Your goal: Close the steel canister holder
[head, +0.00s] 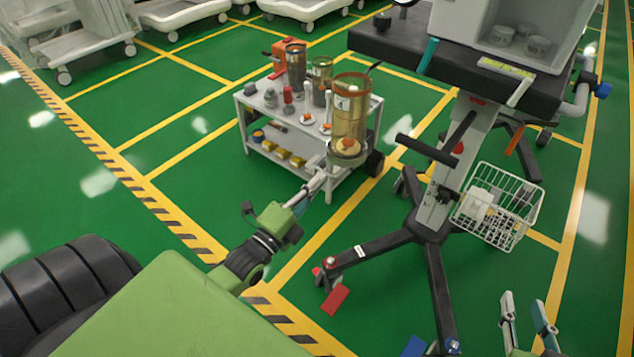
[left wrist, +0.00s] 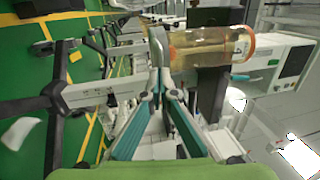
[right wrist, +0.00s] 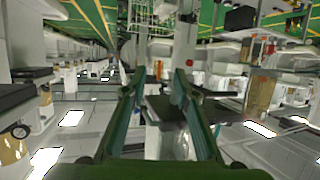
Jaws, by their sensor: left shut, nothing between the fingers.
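An amber see-through canister (head: 350,108) stands upright at the tip of my left arm in the head view. A steel holder part (head: 346,152) shows at its base; I cannot tell whether it is open or closed. My left gripper (head: 325,168) is shut, with its fingertips close by the holder's left side. In the left wrist view, the shut left gripper (left wrist: 157,40) has the amber canister (left wrist: 210,46) right beside its fingertips; contact is unclear. My right gripper (head: 523,305) is open and empty at the lower right, and its spread fingers show in the right wrist view (right wrist: 160,82).
A white cart (head: 283,146) with bottles and containers stands behind the canister. A wheeled stand (head: 432,225) with a dark worktop and a white wire basket (head: 497,207) is at the right.

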